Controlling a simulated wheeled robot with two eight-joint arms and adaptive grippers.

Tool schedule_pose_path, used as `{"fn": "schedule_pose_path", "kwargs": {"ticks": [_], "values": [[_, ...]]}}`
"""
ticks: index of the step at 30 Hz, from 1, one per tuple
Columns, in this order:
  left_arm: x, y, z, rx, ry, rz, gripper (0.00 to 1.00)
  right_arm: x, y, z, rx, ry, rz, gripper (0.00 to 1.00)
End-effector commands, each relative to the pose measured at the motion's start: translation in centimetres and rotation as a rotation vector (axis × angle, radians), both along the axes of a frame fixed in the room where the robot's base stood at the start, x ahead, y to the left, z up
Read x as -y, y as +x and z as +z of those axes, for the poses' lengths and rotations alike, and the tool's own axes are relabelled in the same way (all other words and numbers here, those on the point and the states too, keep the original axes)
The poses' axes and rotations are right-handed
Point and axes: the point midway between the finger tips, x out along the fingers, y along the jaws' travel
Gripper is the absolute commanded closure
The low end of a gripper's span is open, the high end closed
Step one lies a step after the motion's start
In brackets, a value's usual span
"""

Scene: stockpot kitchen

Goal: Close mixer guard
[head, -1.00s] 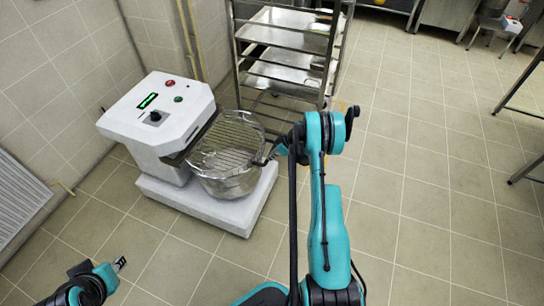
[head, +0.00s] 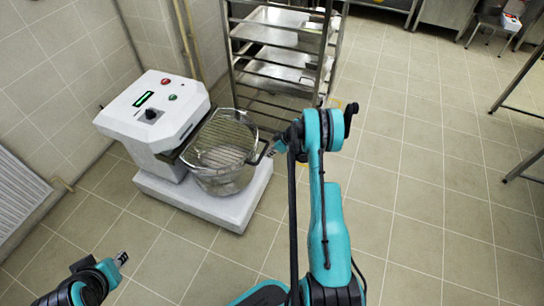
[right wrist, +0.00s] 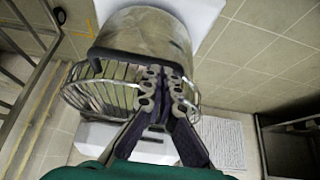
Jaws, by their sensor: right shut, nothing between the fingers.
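The white mixer (head: 160,118) stands at the left with a metal bowl (head: 224,183) on its base. The wire guard (head: 216,142) lies over the bowl's top; I cannot tell whether it is fully seated. Its dark handle (head: 262,154) sticks out at the right. My right gripper (head: 274,149) is shut and empty, close beside the handle. In the right wrist view my fingers (right wrist: 166,72) are together at the dark handle bar (right wrist: 136,54), with guard wires (right wrist: 104,92) behind; contact is unclear. My left gripper (head: 121,258) is at lower left, away from the mixer; its finger opening is too small to judge.
A metal rack (head: 283,70) with trays stands just behind the mixer. The tiled wall is close at the left, with a white radiator (head: 18,205). The tiled floor (head: 420,200) to the right is open. A table (head: 520,110) stands at the right edge.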

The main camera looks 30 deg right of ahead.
Motion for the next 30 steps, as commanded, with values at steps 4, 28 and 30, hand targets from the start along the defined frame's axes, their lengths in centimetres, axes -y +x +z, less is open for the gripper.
{"fn": "schedule_pose_path", "kwargs": {"ticks": [4, 28, 30], "values": [[0.0, 0.0, 1.2, 0.001, 0.0, 0.0, 0.68, 0.9, -1.1, 2.2, 0.001, 0.0, -0.004, 1.0], [0.0, 0.0, 3.6, 0.0, 0.0, 0.0, 0.68, 2.7, -4.2, 8.7, -0.002, 0.0, -0.009, 1.0], [0.0, 0.0, 3.6, 0.0, 0.0, 0.0, 0.68, 1.8, -4.0, 10.3, -0.012, -0.004, -0.023, 1.0]]}}
